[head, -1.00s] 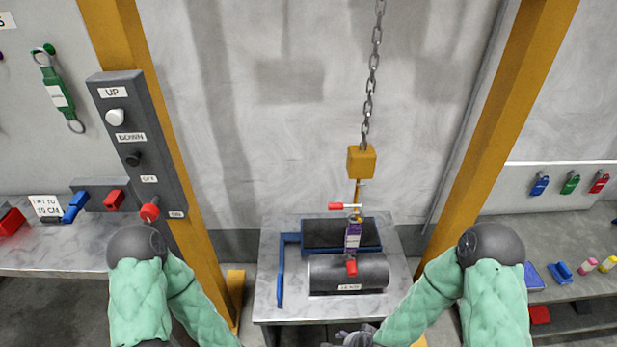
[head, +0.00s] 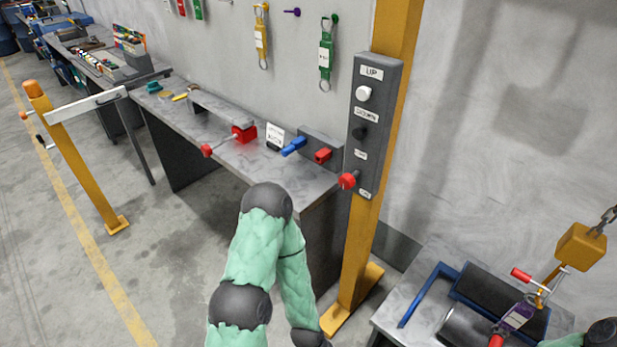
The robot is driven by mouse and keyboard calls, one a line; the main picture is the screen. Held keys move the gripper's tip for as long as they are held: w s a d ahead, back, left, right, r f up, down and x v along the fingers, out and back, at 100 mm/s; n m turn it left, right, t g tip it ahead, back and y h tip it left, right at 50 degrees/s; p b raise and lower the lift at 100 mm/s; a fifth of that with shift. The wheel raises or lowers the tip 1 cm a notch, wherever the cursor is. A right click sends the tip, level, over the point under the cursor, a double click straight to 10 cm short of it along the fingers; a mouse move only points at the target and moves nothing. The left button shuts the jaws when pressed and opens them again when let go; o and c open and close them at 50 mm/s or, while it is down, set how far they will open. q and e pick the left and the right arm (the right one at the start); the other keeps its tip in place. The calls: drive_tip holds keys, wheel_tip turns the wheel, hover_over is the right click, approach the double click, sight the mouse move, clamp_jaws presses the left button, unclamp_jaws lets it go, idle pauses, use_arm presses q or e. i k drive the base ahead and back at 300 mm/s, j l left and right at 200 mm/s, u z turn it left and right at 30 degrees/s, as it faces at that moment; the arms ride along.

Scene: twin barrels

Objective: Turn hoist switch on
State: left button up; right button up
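The grey hoist control panel (head: 378,90) is fixed to a yellow post (head: 362,240) right of centre. It carries a white button (head: 363,93) by the UP label and a dark button (head: 359,132) by DOWN. Below them, the red-knobbed hoist switch (head: 348,181) sticks out toward me, between two small labels too blurred to read now. I cannot tell its setting. My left arm bends below and left of the panel, its forearm running down out of the frame. Only a bit of my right arm shows at bottom right. Neither gripper is in view.
A workbench (head: 225,160) left of the panel holds a red-handled vise (head: 243,133) and a grey box (head: 322,147) with blue and red handles. At right, a yellow hoist block (head: 581,247) hangs on a chain above a table (head: 405,290) with dark barrels. A yellow barrier post (head: 75,155) stands left.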

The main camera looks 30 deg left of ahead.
sight(346, 181)
drive_tip(key=u, duration=0.75)
